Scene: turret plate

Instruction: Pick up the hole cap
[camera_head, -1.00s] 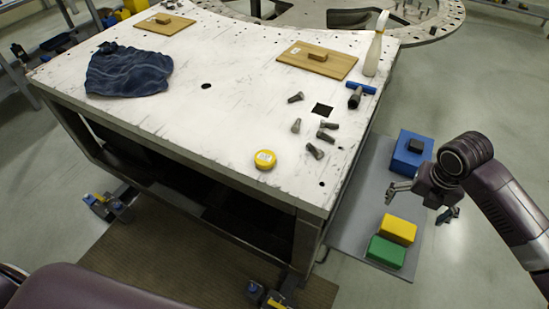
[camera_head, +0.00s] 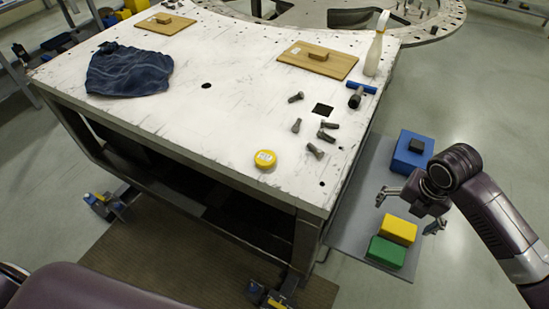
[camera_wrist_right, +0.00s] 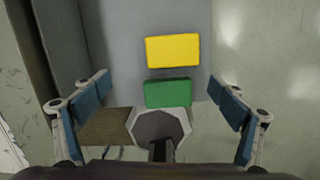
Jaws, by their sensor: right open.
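I cannot tell for certain which thing is the hole cap. A round yellow disc (camera_head: 265,159) with a pale label lies on the white plate's near right part. A small dark block (camera_head: 416,146) sits on a blue box (camera_head: 408,158) on the grey side shelf. My right gripper (camera_head: 408,212) is open and empty above that shelf, over the yellow block (camera_head: 398,230) and the green block (camera_head: 386,252). In the right wrist view, the yellow block (camera_wrist_right: 173,50) and green block (camera_wrist_right: 168,93) show between and beyond its spread fingers. My left gripper is not in view.
The plate's right edge lies left of my right gripper.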

